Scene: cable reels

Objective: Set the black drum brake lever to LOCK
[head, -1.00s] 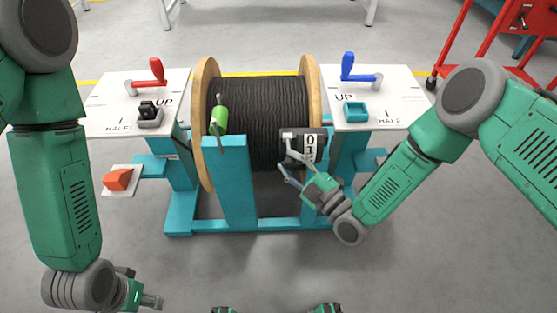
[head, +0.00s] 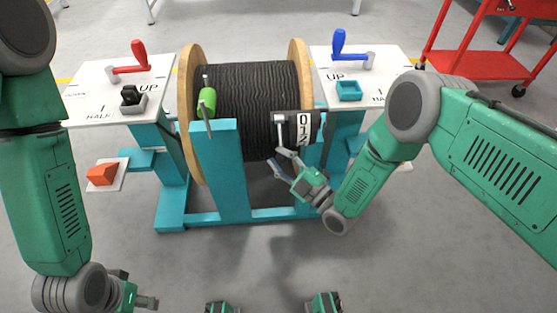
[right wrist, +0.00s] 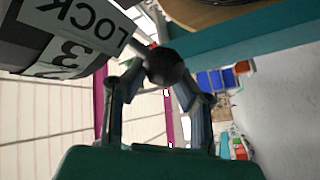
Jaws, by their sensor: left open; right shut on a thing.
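The black cable drum (head: 255,105) sits between wooden flanges on a teal stand. In the right wrist view, the lever's black ball knob (right wrist: 165,67) lies between my right fingers, close to the LOCK label (right wrist: 92,27). My right gripper (head: 287,165) is shut on this knob, which is hard to make out in the head view. My left gripper (head: 150,302) is open and empty at lower left, far from the reel.
White panels flank the reel: the left has a red crank (head: 132,58) and black switch (head: 132,96), the right a blue crank (head: 345,50) and teal socket (head: 349,91). An orange block (head: 102,174) sits at left. A green handle (head: 207,102) is near the left flange.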

